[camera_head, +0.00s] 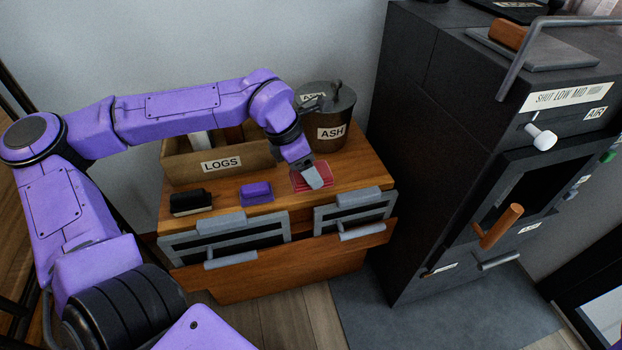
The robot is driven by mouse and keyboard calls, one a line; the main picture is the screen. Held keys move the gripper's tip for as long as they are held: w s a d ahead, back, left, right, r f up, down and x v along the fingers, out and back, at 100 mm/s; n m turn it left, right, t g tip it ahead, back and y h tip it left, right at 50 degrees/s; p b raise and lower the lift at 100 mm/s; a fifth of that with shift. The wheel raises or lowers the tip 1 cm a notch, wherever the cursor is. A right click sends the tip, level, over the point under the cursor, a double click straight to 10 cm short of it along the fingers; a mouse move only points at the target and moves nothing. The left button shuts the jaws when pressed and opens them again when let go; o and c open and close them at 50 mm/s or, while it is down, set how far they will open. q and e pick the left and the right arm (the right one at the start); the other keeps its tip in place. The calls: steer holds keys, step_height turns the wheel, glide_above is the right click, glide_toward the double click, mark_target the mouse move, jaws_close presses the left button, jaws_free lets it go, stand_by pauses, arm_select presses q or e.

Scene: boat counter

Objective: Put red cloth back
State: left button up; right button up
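A red cloth (326,171) lies flat on the wooden counter top, near its right side in front of the ash bucket. My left arm comes in from the left and reaches across the counter. My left gripper (316,183) points down over the red cloth, its tip at or just above the cloth. The gripper covers part of the cloth, and I cannot tell whether its fingers are open, shut or touching the cloth. My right gripper is not in view.
A log box (185,169) labelled LOGS and an ash bucket (345,115) stand at the back of the counter. A purple block (256,194) and a black brush-like item (190,202) lie at the front. A dark stove (425,150) stands close on the right.

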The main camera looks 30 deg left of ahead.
arm_select(q)
steer(key=w+a+f, duration=0.1)
steer(key=w+f, duration=0.1)
steer(key=w+a+f+b, duration=0.1)
steer(key=f, duration=0.1)
steer(key=w+a+f+b, duration=0.1)
steer(key=w+f, duration=0.1)
steer(key=f, duration=0.1)
steer(key=shift+w+a, duration=0.25)
steer(key=shift+w, duration=0.1)
step_height(320, 180, down, 2)
steer(key=shift+w+a+f, duration=0.1)
steer(key=shift+f, duration=0.15)
steer(key=o, duration=1)
steer(key=shift+f+b, duration=0.25)
steer(key=shift+b, duration=0.15)
steer(key=p+v, duration=0.4)
steer(key=v, duration=0.6)
steer(key=shift+s+a+r, duration=0.15)
steer(key=shift+s+r, duration=0.05)
steer(key=shift+s, duration=0.1)
